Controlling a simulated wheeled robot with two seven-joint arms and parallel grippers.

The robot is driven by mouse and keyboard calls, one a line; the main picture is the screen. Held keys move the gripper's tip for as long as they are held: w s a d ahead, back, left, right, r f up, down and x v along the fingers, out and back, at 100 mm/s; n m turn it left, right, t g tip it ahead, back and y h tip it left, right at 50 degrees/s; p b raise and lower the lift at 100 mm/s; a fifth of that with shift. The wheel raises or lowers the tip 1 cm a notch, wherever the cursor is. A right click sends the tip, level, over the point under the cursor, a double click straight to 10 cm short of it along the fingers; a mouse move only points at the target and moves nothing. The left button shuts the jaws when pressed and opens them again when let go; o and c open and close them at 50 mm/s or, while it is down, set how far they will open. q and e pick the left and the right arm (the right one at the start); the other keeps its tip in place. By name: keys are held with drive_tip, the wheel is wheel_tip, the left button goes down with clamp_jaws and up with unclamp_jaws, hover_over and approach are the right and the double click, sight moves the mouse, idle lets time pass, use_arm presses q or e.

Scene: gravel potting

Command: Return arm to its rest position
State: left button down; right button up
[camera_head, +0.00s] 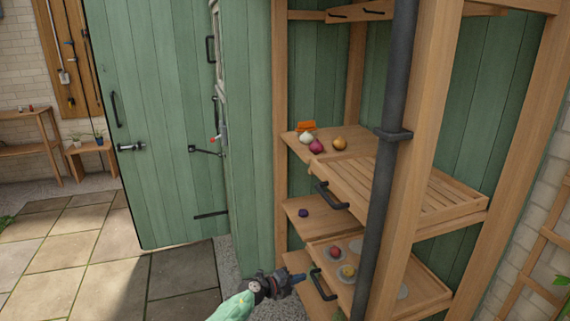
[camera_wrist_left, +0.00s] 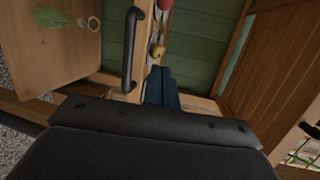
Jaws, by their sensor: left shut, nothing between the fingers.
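My left gripper (camera_head: 296,279) is at the bottom middle of the head view, just left of the lower drawer's dark handle (camera_head: 322,284). Its fingers are shut with nothing between them. In the left wrist view the shut fingers (camera_wrist_left: 161,88) point toward a green plank wall, and a dark bar handle (camera_wrist_left: 131,50) stands close to their left. I cannot tell whether the gripper touches the handle. My left arm (camera_head: 236,306) reaches in from the bottom edge. My right gripper is not in view.
A wooden shelf unit holds a slatted upper drawer (camera_head: 400,190) with a handle (camera_head: 330,196) and a lower drawer (camera_head: 417,274) with round items. Bulbs (camera_head: 316,146) lie on a shelf. A dark vertical pipe (camera_head: 385,160) stands in front. Paving (camera_head: 90,240) at left is clear.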

use_arm(q)
drive_tip(key=w+a+r+n+t+y, duration=0.2)
drive_tip(key=w+a+r+n+t, duration=0.1)
drive_tip(key=w+r+n+t, duration=0.4)
drive_tip(key=s+a+r+n+t+y, duration=0.35)
drive_tip(key=a+r+n+y, duration=0.75)
drive_tip(key=r+n+y, duration=0.4)
drive_tip(key=s+a+f+n+g+h, duration=0.1)
drive_tip(key=s+f+g, duration=0.4)
drive_tip(key=s, duration=1.4)
drive_tip(key=s+a+f+n+g+h, duration=0.2)
drive_tip(key=s+f+g, duration=0.4)
drive_tip(key=s, duration=1.4)
drive_tip(key=s+a+f+n+g+h, duration=0.2)
drive_tip(key=s+f+g, duration=0.3)
drive_tip(key=s+f, duration=0.7)
drive_tip(key=s+n, duration=0.1)
drive_tip(key=s, duration=0.7)
drive_tip(key=shift+s+a, duration=0.2)
